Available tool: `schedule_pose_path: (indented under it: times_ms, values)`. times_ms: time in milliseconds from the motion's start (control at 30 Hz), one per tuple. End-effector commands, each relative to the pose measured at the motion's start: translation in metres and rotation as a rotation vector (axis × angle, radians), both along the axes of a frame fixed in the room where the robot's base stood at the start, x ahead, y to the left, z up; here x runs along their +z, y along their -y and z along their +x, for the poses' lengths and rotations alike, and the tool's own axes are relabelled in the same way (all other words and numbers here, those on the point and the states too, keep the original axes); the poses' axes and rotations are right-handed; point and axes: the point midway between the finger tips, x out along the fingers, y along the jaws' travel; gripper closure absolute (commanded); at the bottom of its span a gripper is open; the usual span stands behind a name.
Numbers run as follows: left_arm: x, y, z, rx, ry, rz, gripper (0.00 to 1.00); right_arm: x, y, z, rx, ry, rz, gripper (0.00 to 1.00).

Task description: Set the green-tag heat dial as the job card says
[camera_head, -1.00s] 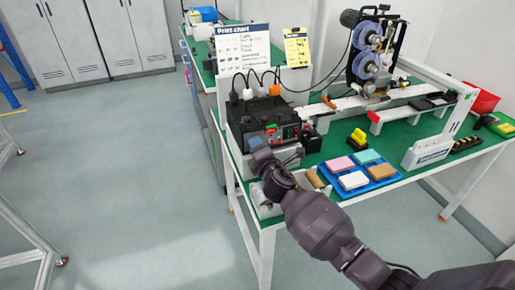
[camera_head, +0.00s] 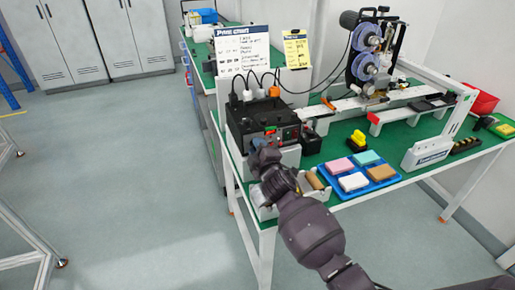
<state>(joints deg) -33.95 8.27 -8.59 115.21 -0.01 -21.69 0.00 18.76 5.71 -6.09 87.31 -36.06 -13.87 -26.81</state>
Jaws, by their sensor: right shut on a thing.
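The black coder control box (camera_head: 255,117) stands at the near left corner of the green-topped bench, with several plugs and cables on its top. Its front panel (camera_head: 285,133) carries small dials and a red spot. My left gripper is not in view.
The coder machine with blue reels (camera_head: 367,52) and a red bin (camera_head: 480,101) are farther back.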

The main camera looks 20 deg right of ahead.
Motion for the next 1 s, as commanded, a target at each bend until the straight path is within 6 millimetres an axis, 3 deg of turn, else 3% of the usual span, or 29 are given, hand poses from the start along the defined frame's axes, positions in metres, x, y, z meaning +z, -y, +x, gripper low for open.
schedule_pose_path:
  times_ms: [533, 567, 633, 1000]
  values:
    - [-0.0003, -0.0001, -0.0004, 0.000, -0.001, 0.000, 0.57, 0.0001, 0.0003, 0.0001, 0.000, -0.001, 0.028, 0.93]
    - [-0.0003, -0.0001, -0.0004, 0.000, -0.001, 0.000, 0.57, 0.0001, 0.0003, 0.0001, 0.000, -0.001, 0.027, 0.68]
    - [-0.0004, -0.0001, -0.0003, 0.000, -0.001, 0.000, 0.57, 0.0001, 0.0003, 0.0001, 0.000, -0.001, 0.027, 0.59]
    - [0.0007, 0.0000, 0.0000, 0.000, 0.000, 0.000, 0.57, 0.0003, 0.0004, -0.0044, 0.000, -0.001, 0.027, 0.59]
